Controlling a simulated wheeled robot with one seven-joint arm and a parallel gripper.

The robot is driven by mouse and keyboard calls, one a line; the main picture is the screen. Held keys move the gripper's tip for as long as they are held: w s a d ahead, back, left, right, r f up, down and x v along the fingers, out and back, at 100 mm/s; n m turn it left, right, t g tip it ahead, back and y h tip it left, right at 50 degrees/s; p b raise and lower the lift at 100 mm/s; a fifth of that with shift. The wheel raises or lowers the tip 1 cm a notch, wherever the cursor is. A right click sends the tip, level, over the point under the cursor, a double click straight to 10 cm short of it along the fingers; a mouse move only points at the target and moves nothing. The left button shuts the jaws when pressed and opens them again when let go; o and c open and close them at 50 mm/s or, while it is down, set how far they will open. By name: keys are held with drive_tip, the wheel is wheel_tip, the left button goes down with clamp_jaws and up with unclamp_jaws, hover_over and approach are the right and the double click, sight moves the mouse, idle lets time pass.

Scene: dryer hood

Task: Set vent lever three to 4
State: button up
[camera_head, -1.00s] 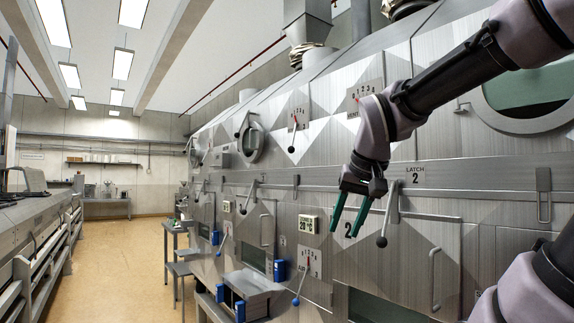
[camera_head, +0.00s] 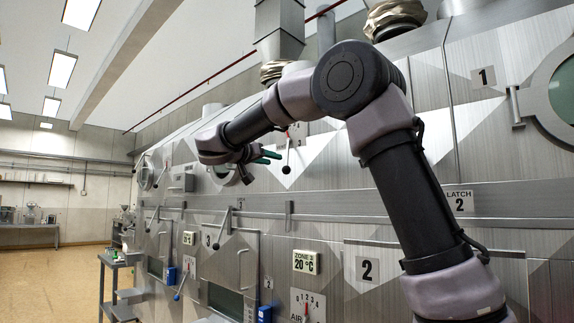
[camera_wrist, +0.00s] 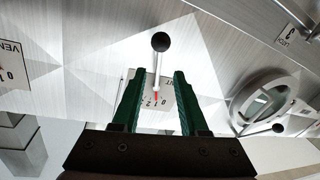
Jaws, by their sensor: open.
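A vent lever (camera_head: 287,153) with a black ball knob hangs nearly straight down from its scale plate on the upper panel. I take it as vent lever three; its label is hidden. In the wrist view the same lever (camera_wrist: 158,65) shows upside down, knob upward, with a red pointer over the plate (camera_wrist: 165,92); the exact reading is too small to tell. My gripper (camera_head: 271,157) is close to the lever, just left of it in the head view. In the wrist view the open green fingers of my gripper (camera_wrist: 153,73) stand either side of the lever, apparently not touching it.
A round porthole (camera_wrist: 265,100) and a latch label marked 3 (camera_wrist: 290,35) are near the gripper. Another vent plate (camera_wrist: 12,68) is at the left of the wrist view. Lower down are a ZONE 3 display (camera_head: 305,262) and an air-lever plate (camera_head: 307,304). The floor at left is open.

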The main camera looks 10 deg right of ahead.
sight(287, 163)
drive_tip(key=x, duration=0.9)
drive_tip(key=shift+w+d, duration=0.2)
drive_tip(key=shift+d, duration=0.15)
clamp_jaws()
idle(0.9)
